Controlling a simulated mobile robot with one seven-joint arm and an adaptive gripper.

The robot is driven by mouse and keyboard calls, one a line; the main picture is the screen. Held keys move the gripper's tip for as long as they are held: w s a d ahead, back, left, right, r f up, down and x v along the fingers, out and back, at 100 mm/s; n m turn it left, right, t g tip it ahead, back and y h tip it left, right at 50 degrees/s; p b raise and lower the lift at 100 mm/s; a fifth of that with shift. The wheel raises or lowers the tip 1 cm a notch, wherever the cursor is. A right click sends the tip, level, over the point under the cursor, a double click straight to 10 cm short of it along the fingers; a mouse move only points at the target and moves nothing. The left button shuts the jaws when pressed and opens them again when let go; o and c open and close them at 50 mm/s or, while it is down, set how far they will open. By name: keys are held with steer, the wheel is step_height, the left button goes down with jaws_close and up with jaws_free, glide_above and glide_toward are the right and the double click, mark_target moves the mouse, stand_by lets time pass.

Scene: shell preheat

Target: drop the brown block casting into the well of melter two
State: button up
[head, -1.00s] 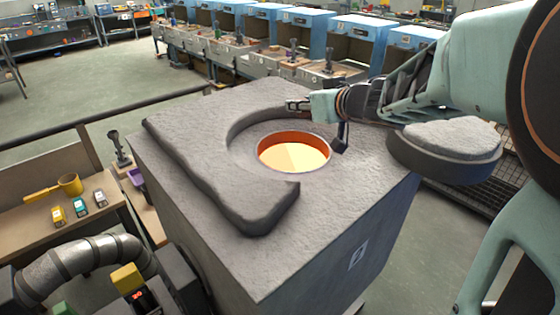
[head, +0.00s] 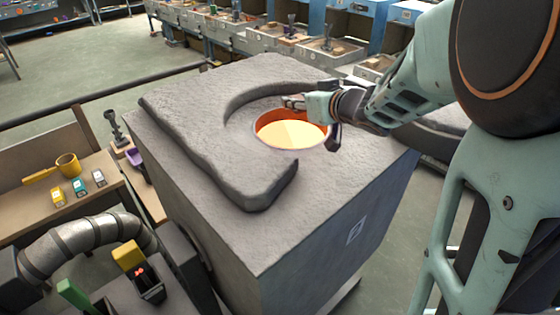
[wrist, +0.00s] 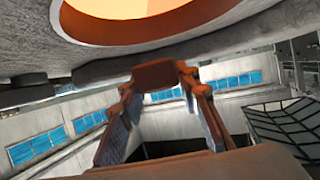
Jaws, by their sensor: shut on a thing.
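The melter (head: 200,170) is a grey, rough-topped block with a round well (head: 290,133), red-orange walled and glowing pale yellow inside. My gripper (head: 293,102) is over the far rim of the well in the head view. In the wrist view my gripper (wrist: 162,85) is shut on a brown block casting (wrist: 158,75), held between the fingertips. The well's glowing mouth (wrist: 155,8) fills the top of that view, apart from the block. The casting cannot be made out in the head view. The melter's plate (head: 356,230) is too small to read.
A raised grey slab (head: 215,150) curves around the well's left side. A round grey lid (head: 440,125) sits right of the melter, partly behind my arm. Blue-fronted stations (head: 355,25) line the back.

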steer(key=o, duration=1.3)
steer(key=v, duration=0.7)
steer(key=shift+s+r, duration=0.2)
steer(key=shift+s, duration=0.05)
steer(key=shift+d, duration=0.15)
